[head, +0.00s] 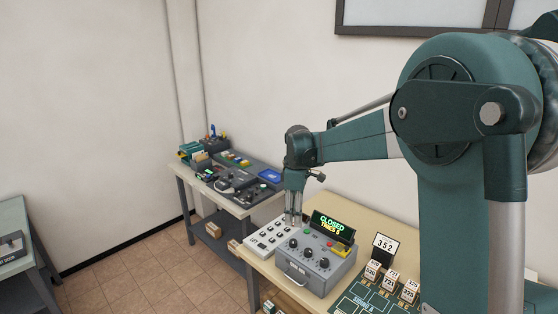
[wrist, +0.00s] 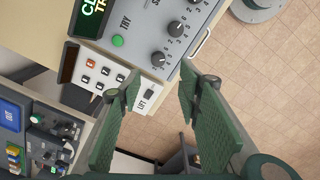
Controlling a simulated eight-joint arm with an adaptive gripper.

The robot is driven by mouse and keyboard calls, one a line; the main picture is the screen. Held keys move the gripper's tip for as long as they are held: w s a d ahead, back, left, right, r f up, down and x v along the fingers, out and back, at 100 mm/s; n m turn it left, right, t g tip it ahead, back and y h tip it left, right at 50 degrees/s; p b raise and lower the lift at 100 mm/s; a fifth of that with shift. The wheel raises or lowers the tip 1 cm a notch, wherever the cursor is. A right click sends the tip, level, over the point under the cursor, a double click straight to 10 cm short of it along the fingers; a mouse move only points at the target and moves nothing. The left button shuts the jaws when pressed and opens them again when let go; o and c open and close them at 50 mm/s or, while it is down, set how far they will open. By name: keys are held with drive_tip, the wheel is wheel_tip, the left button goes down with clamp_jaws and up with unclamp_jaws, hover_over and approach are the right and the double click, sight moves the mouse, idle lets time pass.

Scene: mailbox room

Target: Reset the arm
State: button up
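My arm reaches left from the right side of the head view. My gripper (head: 293,220) points down just above the white button panel at the left end of the beige table. In the wrist view my gripper (wrist: 158,75) has its two green fingers well apart, with nothing between them. The white button panel (head: 268,236) also shows in the wrist view (wrist: 112,68), with a red button and the word LIFT. Beside it stands the grey control box (head: 318,262) with black knobs and a screen (head: 331,226) reading "CLOSED" and "TRIES", followed by an unclear digit.
A second table (head: 237,207) at the back left holds a blue-screened device (head: 269,175) and other small items. White number blocks (head: 391,281) and a "352" sign (head: 385,246) stand right of the control box. Tiled floor (head: 150,262) is open at left.

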drive_tip(key=s+d+r+m+t, duration=0.25)
drive_tip(key=s+d+r, duration=0.2)
drive_tip(key=s, duration=0.55)
drive_tip(key=s+d+r+m+t, duration=0.1)
drive_tip(key=s+d+r+m, duration=0.4)
drive_tip(key=s, duration=0.5)
drive_tip(key=s+d+f+m+t, duration=0.1)
drive_tip(key=s+d+f+m, duration=0.1)
drive_tip(key=s, duration=0.8)
drive_tip(key=s+d+f+m+t, duration=0.2)
drive_tip(key=s+m, duration=0.3)
drive_tip(key=s, duration=0.6)
drive_tip(key=shift+s+f, duration=0.15)
drive_tip(key=shift+f, duration=0.15)
idle(1.8)
